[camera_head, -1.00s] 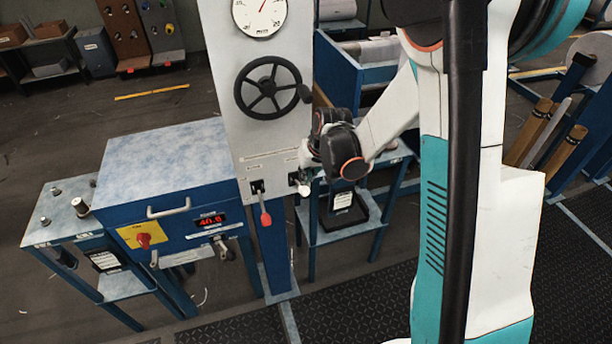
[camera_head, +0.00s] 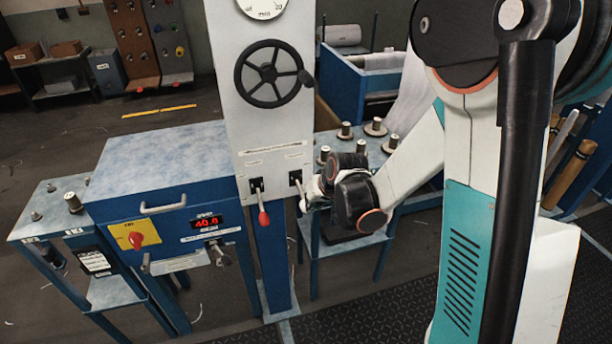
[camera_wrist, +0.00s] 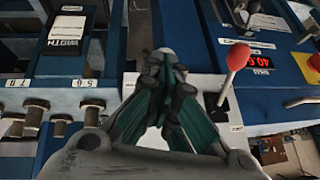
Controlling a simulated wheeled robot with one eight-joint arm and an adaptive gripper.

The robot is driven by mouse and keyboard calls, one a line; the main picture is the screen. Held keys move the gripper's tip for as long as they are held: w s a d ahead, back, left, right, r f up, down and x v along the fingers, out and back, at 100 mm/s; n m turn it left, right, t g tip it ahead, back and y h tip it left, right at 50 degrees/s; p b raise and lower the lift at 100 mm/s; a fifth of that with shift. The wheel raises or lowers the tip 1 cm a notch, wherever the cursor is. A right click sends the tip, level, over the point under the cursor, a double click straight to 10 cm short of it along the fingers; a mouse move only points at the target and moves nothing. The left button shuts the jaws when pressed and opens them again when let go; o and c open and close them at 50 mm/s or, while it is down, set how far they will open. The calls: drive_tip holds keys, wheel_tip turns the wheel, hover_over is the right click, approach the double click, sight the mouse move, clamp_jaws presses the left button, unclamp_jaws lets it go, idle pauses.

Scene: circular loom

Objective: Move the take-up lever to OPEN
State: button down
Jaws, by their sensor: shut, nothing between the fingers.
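Two levers hang from slots on the white column panel (camera_head: 272,140). One has a red knob (camera_head: 263,217) and hangs down; it also shows in the wrist view (camera_wrist: 238,56). The other has a pale knob (camera_head: 302,205), right of the red one, and also points down. Their labels are too small to read, so I cannot tell which is the take-up lever. My gripper (camera_head: 311,196) is close at the right of the pale-knobbed lever; contact cannot be told. In the wrist view my gripper (camera_wrist: 163,62) has its teal fingers together and empty, with a pale rounded tip behind them.
A black handwheel (camera_head: 272,74) is above the levers. A blue cabinet (camera_head: 170,215) with a red switch and red display stands at left. A side table with spools (camera_head: 345,130) is behind my arm at right. Dark floor is clear in front.

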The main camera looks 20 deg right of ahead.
drive_tip(key=shift+f+b, duration=1.2)
drive_tip(key=shift+f, duration=0.35)
drive_tip(key=shift+s, duration=0.1)
